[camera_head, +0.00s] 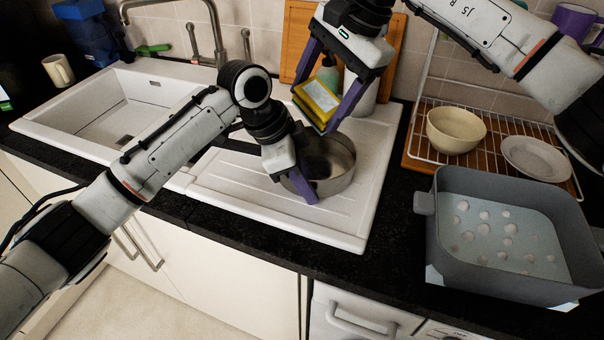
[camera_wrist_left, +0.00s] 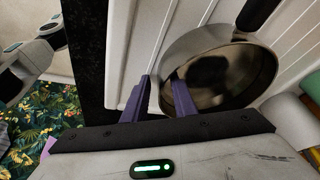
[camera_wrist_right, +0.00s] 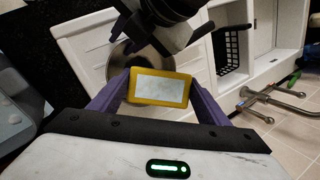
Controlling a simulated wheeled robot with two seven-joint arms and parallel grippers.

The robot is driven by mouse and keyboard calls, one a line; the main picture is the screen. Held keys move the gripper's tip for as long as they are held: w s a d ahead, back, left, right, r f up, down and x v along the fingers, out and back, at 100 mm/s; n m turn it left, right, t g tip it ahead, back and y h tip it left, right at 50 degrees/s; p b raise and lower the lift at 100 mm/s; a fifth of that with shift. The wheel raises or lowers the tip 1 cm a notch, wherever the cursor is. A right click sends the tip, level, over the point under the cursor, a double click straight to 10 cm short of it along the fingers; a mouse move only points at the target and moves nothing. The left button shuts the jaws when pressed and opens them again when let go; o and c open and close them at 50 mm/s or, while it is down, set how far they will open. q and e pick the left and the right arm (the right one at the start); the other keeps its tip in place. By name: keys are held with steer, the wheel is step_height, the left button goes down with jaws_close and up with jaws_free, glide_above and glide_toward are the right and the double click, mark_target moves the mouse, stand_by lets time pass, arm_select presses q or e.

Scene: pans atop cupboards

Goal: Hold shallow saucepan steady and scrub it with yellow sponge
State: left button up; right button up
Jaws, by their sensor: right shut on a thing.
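The shallow saucepan (camera_head: 340,179), a round metal pan, sits on the white drainboard beside the sink. Its dark handle (camera_wrist_left: 258,12) shows in the left wrist view. My left gripper (camera_head: 298,176) is at the pan's near left rim, with its purple fingers apart. In the left wrist view the fingers (camera_wrist_left: 160,98) stand either side of the pan's wall, with a gap between them. My right gripper (camera_head: 328,92) is shut on the yellow sponge (camera_head: 318,98), which has a pale face, and holds it above the pan. The sponge (camera_wrist_right: 160,87) also shows between the fingers in the right wrist view.
The sink basin (camera_head: 120,115) and its tap (camera_head: 215,45) are at left. A rack with a bowl (camera_head: 455,130) and plate (camera_head: 535,158) is at right, behind a grey tub (camera_head: 440,235).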

arm_select(q)
steer(key=shift+c, duration=0.4)
jaws_close()
steer(key=shift+a+f, duration=0.1)
steer(key=shift+a, duration=0.05)
stand_by(1.2)
steer(key=shift+c, duration=0.2)
jaws_free()
steer(key=shift+o, duration=0.2)
jaws_close()
stand_by(0.6)
